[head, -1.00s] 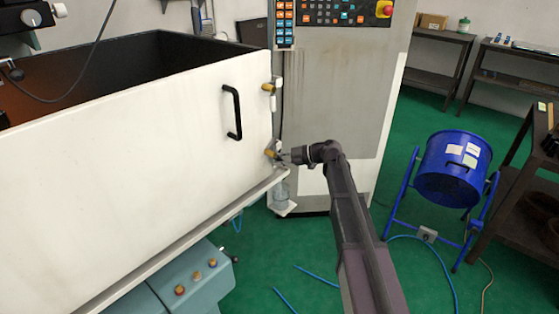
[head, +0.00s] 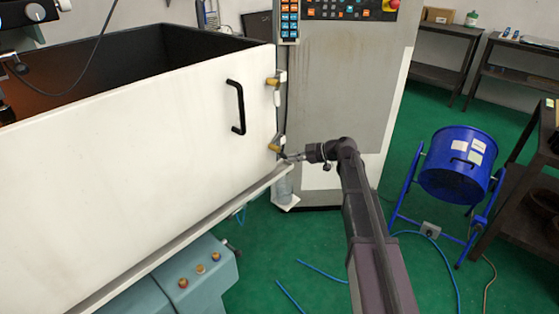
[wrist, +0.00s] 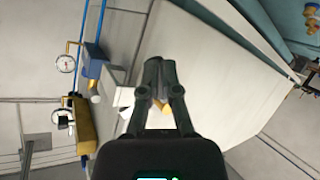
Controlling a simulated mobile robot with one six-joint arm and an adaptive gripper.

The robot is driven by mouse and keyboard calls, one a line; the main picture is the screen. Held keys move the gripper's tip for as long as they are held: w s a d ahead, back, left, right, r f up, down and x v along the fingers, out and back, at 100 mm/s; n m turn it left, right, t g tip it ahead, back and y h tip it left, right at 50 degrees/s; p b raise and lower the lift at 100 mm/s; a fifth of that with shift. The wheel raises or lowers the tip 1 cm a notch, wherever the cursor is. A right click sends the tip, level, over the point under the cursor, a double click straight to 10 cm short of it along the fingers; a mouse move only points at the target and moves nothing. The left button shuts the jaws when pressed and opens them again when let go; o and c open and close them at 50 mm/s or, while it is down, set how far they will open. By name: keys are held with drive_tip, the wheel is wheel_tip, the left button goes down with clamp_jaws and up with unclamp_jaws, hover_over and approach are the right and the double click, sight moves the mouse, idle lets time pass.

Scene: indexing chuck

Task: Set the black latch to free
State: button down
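Two latches with yellow grips sit on the right edge of the white door (head: 130,140). The upper latch (head: 272,81) has a pale mount. The lower latch (head: 275,147) has a dark part beside its yellow grip, so it looks like the black one. My gripper (head: 290,157) is just right of and below the lower latch. In the wrist view, my gripper's fingers (wrist: 161,70) are close together, with a yellow piece (wrist: 163,104) showing behind them. I see nothing held between the fingertips, and their contact with the latch is unclear.
A black handle (head: 237,107) stands on the door left of the latches. The grey control cabinet (head: 350,90) rises behind my arm. A ledge (head: 200,232) runs under the door. A blue drum (head: 458,165) on a stand is at right.

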drive_tip(key=s+d+f+m+g+h, duration=0.1)
drive_tip(key=s+d+f+m+h, duration=0.4)
drive_tip(key=s, duration=0.4)
drive_tip(key=s+d+f+m+g+h, duration=0.1)
drive_tip(key=s+d+f+m+h, duration=0.3)
drive_tip(key=s+m, duration=0.5)
drive_tip(key=s+d+f+m+g+h, duration=0.2)
drive_tip(key=s+d+m+h, duration=0.3)
drive_tip(key=s, duration=0.5)
drive_tip(key=w+a+r+n+t+h+p, duration=0.1)
drive_tip(key=w+a+r+n+t+p, duration=0.2)
drive_tip(key=w+a+r+n, duration=0.2)
drive_tip(key=w+a+r+n+t+h+p, duration=0.2)
drive_tip(key=w+a+r+n, duration=0.4)
drive_tip(key=a+n, duration=0.5)
drive_tip(key=w+a+r+n+t+h+p, duration=0.2)
drive_tip(key=w+a+r+n+t+p, duration=0.2)
drive_tip(key=n, duration=0.9)
drive_tip(key=shift+w+a+r+n+p, duration=0.15)
drive_tip(key=shift+w+a+r, duration=0.25)
drive_tip(key=shift+w+a, duration=0.3)
drive_tip(key=shift+w+a+r+n+p, duration=0.1)
drive_tip(key=shift+w+a+r, duration=0.25)
drive_tip(key=shift+w+a, duration=0.35)
drive_tip(key=shift+w+a+r+n+p, duration=0.15)
drive_tip(key=shift+w+a+r, duration=0.25)
drive_tip(key=shift+w+a, duration=0.3)
